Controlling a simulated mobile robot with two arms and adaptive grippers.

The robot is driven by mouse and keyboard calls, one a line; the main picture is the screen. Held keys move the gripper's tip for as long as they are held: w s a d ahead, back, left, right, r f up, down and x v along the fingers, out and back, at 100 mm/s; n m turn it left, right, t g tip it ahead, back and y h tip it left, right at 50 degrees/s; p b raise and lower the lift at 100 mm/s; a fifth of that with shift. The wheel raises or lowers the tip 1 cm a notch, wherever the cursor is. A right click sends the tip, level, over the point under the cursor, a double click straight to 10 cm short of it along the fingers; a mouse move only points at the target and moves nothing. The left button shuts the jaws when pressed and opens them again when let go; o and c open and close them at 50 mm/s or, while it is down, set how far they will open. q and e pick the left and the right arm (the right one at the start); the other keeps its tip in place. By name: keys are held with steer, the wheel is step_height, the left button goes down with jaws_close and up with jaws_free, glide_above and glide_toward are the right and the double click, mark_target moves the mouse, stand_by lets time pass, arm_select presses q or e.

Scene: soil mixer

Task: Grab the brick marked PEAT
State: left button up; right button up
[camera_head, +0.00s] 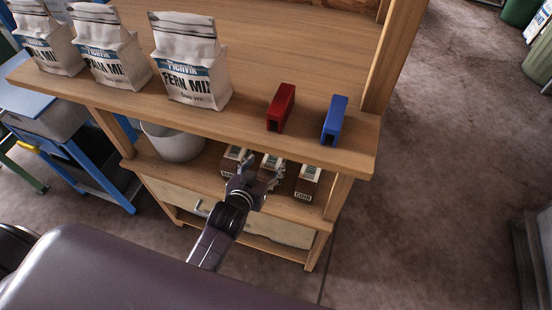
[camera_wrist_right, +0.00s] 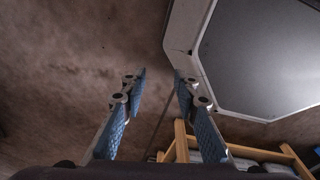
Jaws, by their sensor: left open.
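Three small brown bricks with pale, green-marked labels stand in a row on the lower shelf: a left brick (camera_head: 231,158), a middle brick (camera_head: 269,162) and a right brick (camera_head: 307,183). The right one's front seems to read COIR. My gripper partly covers the other two, and I cannot read which is marked PEAT. My left gripper (camera_head: 264,170) is open, its fingers spread in front of the middle brick; whether it touches is unclear. My right gripper (camera_wrist_right: 160,80) is open and empty in the right wrist view, away from the bricks.
The wooden top shelf (camera_head: 270,60) overhangs the bricks. It holds several white mix bags (camera_head: 190,75), a red holder (camera_head: 281,108) and a blue holder (camera_head: 335,119). A white bowl (camera_head: 173,143) sits left of the bricks.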

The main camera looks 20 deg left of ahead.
mark_target(273, 159)
arm_select(q)
steer(key=shift+x, duration=0.9)
steer(key=x, duration=0.4)
steer(key=shift+s+d+f, duration=0.15)
steer(key=shift+d, duration=0.15)
steer(key=shift+w+f, duration=0.25)
steer(key=shift+w, duration=0.25)
arm_select(e)
steer(key=shift+s+a+r, duration=0.15)
steer(key=shift+s+a, duration=0.2)
steer(key=shift+s, duration=0.15)
steer(key=shift+d, duration=0.1)
arm_select(q)
steer(key=c, duration=1.5)
steer(key=shift+r, duration=0.15)
jaws_close()
arm_select(e)
steer(key=shift+s+d, duration=0.1)
steer(key=shift+s, duration=0.05)
